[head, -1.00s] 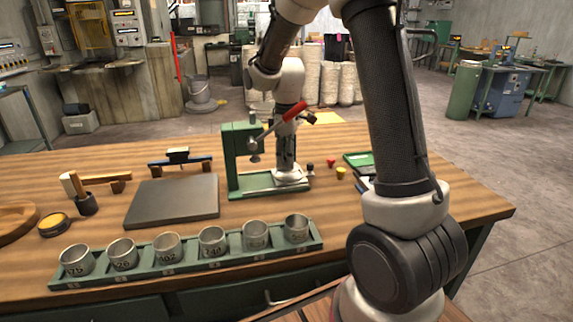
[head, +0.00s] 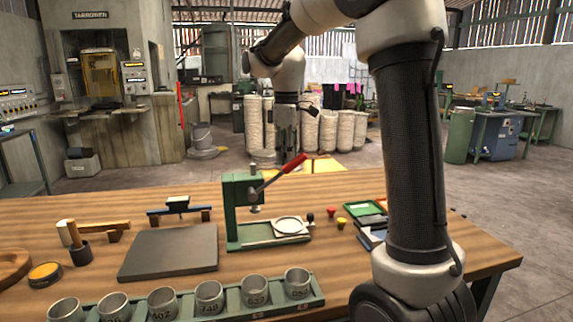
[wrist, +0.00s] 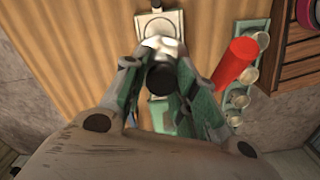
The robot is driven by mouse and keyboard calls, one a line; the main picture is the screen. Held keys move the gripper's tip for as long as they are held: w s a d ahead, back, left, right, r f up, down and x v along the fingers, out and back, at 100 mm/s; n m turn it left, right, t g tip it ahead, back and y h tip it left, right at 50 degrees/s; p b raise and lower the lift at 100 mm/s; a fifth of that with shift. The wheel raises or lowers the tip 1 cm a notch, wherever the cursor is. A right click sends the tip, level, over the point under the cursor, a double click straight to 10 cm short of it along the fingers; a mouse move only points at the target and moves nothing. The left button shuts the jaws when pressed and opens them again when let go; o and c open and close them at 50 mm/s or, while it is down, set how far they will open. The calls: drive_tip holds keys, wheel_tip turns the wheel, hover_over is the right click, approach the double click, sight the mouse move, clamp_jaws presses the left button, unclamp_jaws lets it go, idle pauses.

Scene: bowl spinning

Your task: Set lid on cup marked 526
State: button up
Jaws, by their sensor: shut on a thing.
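My gripper (wrist: 160,82) is raised high above the back of the bench in the head view (head: 287,150). Its fingers are shut on a dark knob with a blurred, shiny pale part beyond it, which looks like the lid (wrist: 165,48); the lid is not distinct in the head view. The cup that seems marked 526 (head: 114,306) stands upright and open, second from left in the green rack (head: 235,311); its number is partly cut off. My gripper is well behind and above the rack, apart from the cups.
A green press (head: 243,205) with a raised red lever (head: 281,174) stands between my gripper and the cups. A pale round disc (head: 289,225) lies on its base. Other open cups (head: 209,296) fill the rack. A grey slab (head: 168,255) lies left of the press.

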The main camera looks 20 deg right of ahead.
drive_tip(key=shift+r, duration=2)
